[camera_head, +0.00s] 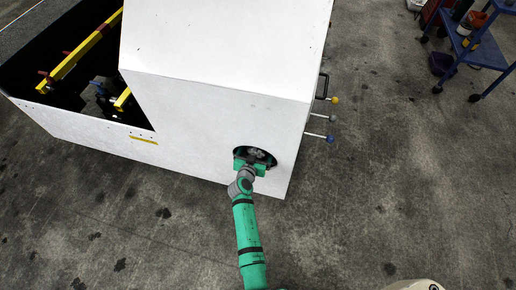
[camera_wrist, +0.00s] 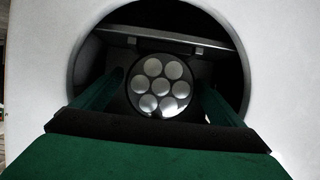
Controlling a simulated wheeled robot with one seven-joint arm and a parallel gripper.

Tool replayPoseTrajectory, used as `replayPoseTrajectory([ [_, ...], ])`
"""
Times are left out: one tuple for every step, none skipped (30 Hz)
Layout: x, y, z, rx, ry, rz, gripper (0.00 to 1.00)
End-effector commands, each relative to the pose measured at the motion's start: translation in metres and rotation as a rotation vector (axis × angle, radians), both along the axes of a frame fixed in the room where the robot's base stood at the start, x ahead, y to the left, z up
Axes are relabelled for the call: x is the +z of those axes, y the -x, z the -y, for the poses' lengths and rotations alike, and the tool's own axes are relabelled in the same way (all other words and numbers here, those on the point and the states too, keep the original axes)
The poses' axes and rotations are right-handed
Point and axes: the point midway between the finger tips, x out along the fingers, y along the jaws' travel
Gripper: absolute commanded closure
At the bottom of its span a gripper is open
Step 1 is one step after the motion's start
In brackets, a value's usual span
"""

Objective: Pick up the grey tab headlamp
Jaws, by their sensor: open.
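The headlamp (camera_wrist: 158,84) sits inside a round opening in the white panel, in the middle of the wrist view. It has a dark round housing with several pale round lenses. Its tab cannot be told clearly; a grey bar (camera_wrist: 150,41) runs across above it. In the head view the headlamp (camera_head: 257,153) is small and partly hidden by my gripper. My gripper (camera_wrist: 160,100) is open and reaches into the opening, one green finger on each side of the headlamp. Some dark space shows between the fingers and the lamp, and I cannot tell whether they touch.
The white loader body (camera_head: 215,110) surrounds the opening, whose rim (camera_wrist: 73,62) is close around my fingers. Levers with yellow, grey and blue knobs (camera_head: 330,138) stick out to the right. A blue cart (camera_head: 480,50) stands at the upper right.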

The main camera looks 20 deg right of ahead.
Motion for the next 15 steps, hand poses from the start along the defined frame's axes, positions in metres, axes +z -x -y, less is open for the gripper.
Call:
replayPoseTrajectory([
  [-0.0015,-0.0044,0.0030,-0.001,0.000,0.000,0.08],
  [-0.0026,-0.0058,0.0039,0.000,0.001,-0.001,0.08],
  [-0.0039,-0.0072,0.0047,0.000,0.000,-0.001,0.08],
  [-0.0043,-0.0079,0.0051,0.001,0.000,-0.001,0.08],
  [-0.0044,-0.0084,0.0053,0.001,0.000,-0.001,0.08],
  [-0.0045,-0.0087,0.0054,0.001,0.000,0.000,0.08],
  [-0.0045,-0.0087,0.0054,0.002,0.000,0.000,0.08],
  [-0.0044,-0.0087,0.0054,0.002,0.000,0.000,0.08],
  [-0.0044,-0.0085,0.0054,0.001,0.000,0.000,0.08],
  [-0.0044,-0.0085,0.0054,0.001,0.000,0.000,0.08],
  [-0.0044,-0.0084,0.0054,0.001,0.000,0.000,0.08],
  [-0.0044,-0.0084,0.0054,0.001,0.000,0.000,0.18],
  [-0.0044,-0.0084,0.0053,0.001,0.000,0.000,0.25],
  [-0.0044,-0.0083,0.0053,0.001,0.000,0.000,0.32],
  [-0.0044,-0.0083,0.0053,0.001,0.000,0.000,0.41],
])
